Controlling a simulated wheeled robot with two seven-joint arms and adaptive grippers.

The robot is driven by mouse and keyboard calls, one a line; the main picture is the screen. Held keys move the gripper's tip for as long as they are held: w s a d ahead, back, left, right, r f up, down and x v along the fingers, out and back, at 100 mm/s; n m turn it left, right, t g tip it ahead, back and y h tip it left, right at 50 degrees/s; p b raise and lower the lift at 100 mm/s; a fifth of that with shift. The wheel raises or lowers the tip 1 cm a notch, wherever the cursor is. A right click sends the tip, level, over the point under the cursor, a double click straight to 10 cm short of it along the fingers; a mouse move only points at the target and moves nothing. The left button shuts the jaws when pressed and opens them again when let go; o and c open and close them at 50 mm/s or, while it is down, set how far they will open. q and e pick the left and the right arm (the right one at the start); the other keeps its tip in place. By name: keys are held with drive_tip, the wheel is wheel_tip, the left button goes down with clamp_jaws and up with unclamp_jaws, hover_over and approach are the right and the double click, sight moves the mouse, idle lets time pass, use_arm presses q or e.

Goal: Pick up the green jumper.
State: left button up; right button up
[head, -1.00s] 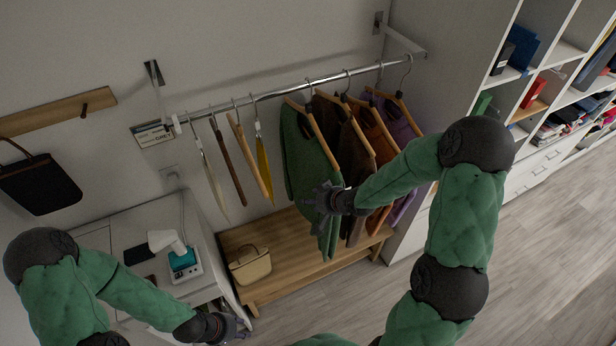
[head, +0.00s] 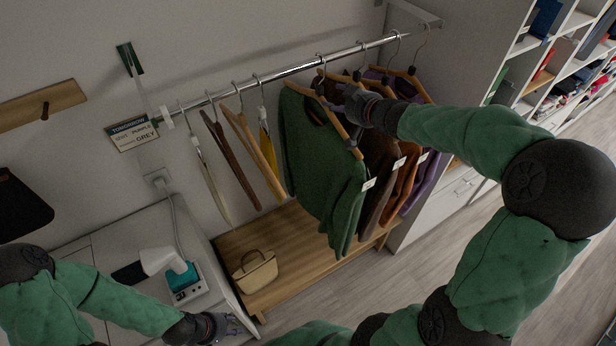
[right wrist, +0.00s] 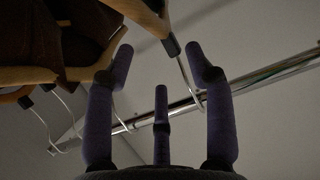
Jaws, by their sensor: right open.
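The green jumper (head: 322,165) hangs on a wooden hanger from the metal rail (head: 300,70), left of the other jumpers in the head view. A white tag hangs at its sleeve. My right gripper (head: 338,98) is open at the top of the jumper, close to its hanger. In the right wrist view its fingers (right wrist: 160,75) are spread around a hanger's hook and neck, with the rail behind; I cannot tell whether they touch. My left gripper (head: 225,328) is low at the left, by the white cabinet; its finger state is unclear.
Brown, orange and purple garments (head: 400,185) hang close on the right. Several empty hangers (head: 235,150) hang on the left. A wooden bench (head: 290,240) with a straw bag (head: 255,272) is below. A sign (head: 133,133) hangs at the rail's left end.

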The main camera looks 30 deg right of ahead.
sight(323, 95)
drive_tip(key=b+x, duration=0.1)
drive_tip(key=x, duration=0.4)
drive_tip(key=shift+w+f, duration=0.15)
drive_tip(key=shift+w, duration=0.15)
drive_tip(key=shift+w+a+f, duration=0.2)
drive_tip(key=shift+w, duration=0.3)
drive_tip(key=x, duration=0.4)
drive_tip(key=shift+r+b, duration=0.1)
drive_tip(key=shift+b, duration=0.3)
drive_tip(key=shift+c, duration=0.3)
clamp_jaws()
